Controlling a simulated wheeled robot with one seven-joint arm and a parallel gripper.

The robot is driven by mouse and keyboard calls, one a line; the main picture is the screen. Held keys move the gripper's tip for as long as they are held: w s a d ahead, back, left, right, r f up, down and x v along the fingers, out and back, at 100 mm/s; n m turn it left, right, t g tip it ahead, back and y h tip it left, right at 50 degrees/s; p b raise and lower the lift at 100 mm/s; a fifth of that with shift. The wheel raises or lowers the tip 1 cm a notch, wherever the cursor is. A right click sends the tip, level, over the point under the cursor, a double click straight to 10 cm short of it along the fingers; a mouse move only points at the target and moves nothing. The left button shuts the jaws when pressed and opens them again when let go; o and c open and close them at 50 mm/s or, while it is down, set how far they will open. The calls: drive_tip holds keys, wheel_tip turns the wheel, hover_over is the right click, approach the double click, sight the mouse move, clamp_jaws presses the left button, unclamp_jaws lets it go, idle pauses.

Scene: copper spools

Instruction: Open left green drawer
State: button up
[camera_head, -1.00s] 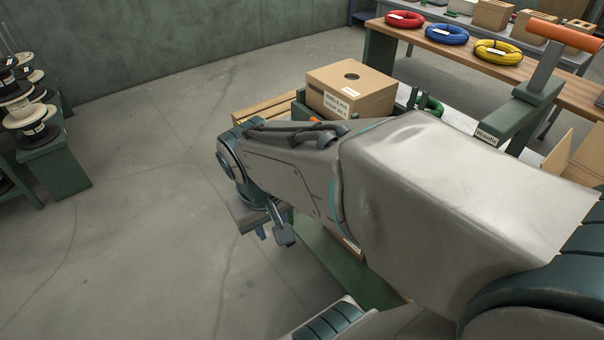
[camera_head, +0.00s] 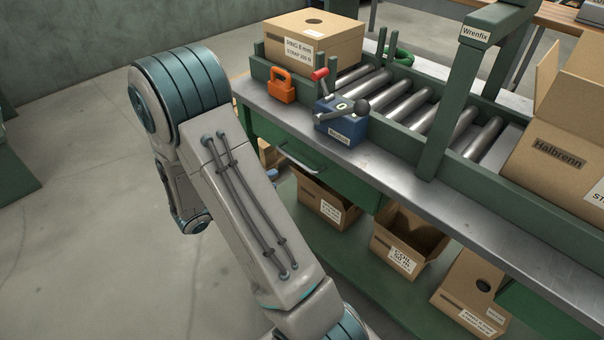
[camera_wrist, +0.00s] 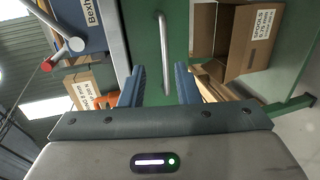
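The left green drawer (camera_head: 345,180) is under the left part of the bench and looks shut. Its metal bar handle (camera_head: 300,159) is on its front. In the wrist view the drawer front (camera_wrist: 142,28) fills the upper middle, and the handle (camera_wrist: 162,45) runs up and down the picture. My gripper (camera_wrist: 160,86) is open, with its two blue fingers apart on either side of the handle's lower end in the picture. I cannot tell how much depth separates the fingertips from the handle. In the head view my arm hides most of the gripper.
Above the drawer, the metal bench top (camera_head: 400,178) bears a blue strapping tool (camera_head: 340,127), an orange object (camera_head: 281,87) and a closed box (camera_head: 312,38). Open cardboard boxes (camera_head: 408,240) stand on the shelf below. Clear floor (camera_head: 80,230) lies to the left.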

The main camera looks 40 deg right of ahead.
sight(303, 165)
drive_tip(key=x, duration=0.9)
drive_tip(key=w+x, duration=0.1)
drive_tip(key=x, duration=0.4)
drive_tip(key=shift+a+f, duration=0.1)
drive_tip(key=shift+f, duration=0.2)
clamp_jaws()
